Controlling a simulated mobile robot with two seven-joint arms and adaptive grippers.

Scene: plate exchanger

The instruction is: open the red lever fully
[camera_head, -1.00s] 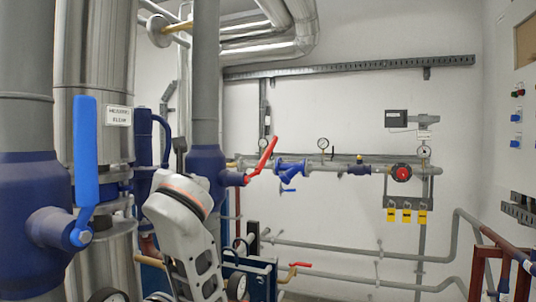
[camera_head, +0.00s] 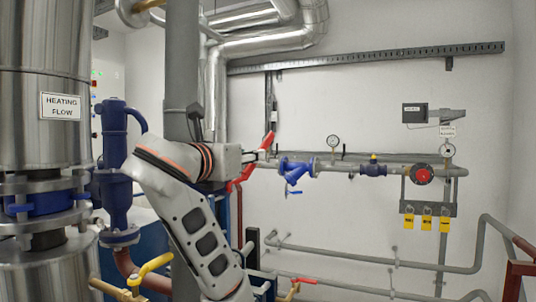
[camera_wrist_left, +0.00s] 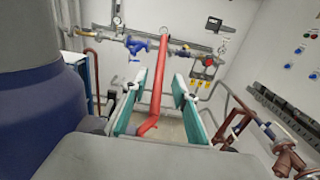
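The red lever (camera_head: 268,142) tilts up and to the right from its valve beside the grey vertical pipe in the head view. My left gripper (camera_head: 258,156) reaches the lever from the left. In the left wrist view, the red lever (camera_wrist_left: 157,85) runs between the two teal-lined fingers of my left gripper (camera_wrist_left: 158,95). The fingers are open, with a gap visible on both sides of the lever. The valve body is largely hidden by my arm. My right gripper is out of view.
The grey pipe (camera_head: 182,75) stands close behind my left arm. A blue valve (camera_head: 292,170) and a pressure gauge (camera_head: 333,141) sit on the wall pipe to the right. A yellow lever (camera_head: 155,264) is low at left.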

